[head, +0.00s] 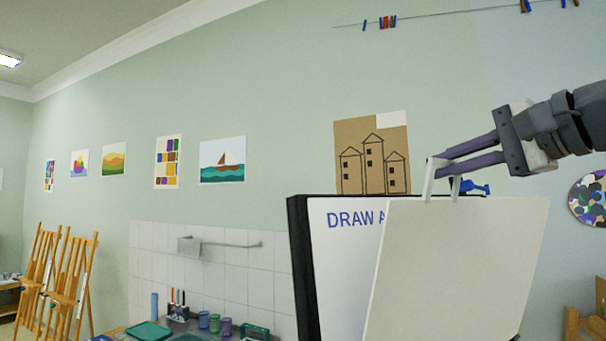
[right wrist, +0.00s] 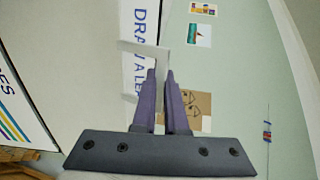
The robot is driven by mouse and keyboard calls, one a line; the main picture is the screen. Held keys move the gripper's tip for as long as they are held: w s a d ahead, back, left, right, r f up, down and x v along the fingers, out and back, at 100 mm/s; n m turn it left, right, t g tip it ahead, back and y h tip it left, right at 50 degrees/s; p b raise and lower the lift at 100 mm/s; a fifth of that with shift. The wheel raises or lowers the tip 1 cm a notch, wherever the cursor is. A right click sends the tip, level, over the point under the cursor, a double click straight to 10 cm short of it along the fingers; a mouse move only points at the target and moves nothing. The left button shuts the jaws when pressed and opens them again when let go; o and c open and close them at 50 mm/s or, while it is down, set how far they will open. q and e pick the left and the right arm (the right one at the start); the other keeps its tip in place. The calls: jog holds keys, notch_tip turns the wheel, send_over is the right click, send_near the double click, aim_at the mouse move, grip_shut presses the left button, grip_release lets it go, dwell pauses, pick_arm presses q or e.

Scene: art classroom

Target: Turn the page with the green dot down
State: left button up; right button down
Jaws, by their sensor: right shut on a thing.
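A large page (head: 455,270) with a blank cream face towards me slants out in front of a black-edged board (head: 299,270). My right gripper (head: 441,186) is shut on the page's top edge, with its pale fingertips one on each side. Behind it, a white sheet (head: 340,260) shows blue lettering that begins "DRAW A". That lettering also shows in the right wrist view (right wrist: 139,40), beyond the fingers of my right gripper (right wrist: 160,62). No green dot is visible. My left gripper is not in view.
A brown picture of houses (head: 373,155) is behind the board's top, and a small blue part (head: 480,188) sits beside the right fingers. Wooden easels (head: 62,280) stand far left. A counter with cups (head: 214,325) is left of the board.

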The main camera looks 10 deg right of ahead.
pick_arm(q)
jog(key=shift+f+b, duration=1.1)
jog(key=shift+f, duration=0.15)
pick_arm(e)
jog(key=s+d+f, duration=0.3)
jog(key=s, duration=0.4)
jog(key=shift+s+d, duration=0.3)
jog(key=shift+s, duration=0.05)
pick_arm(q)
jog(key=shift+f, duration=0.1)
pick_arm(e)
jog(key=shift+f, duration=0.15)
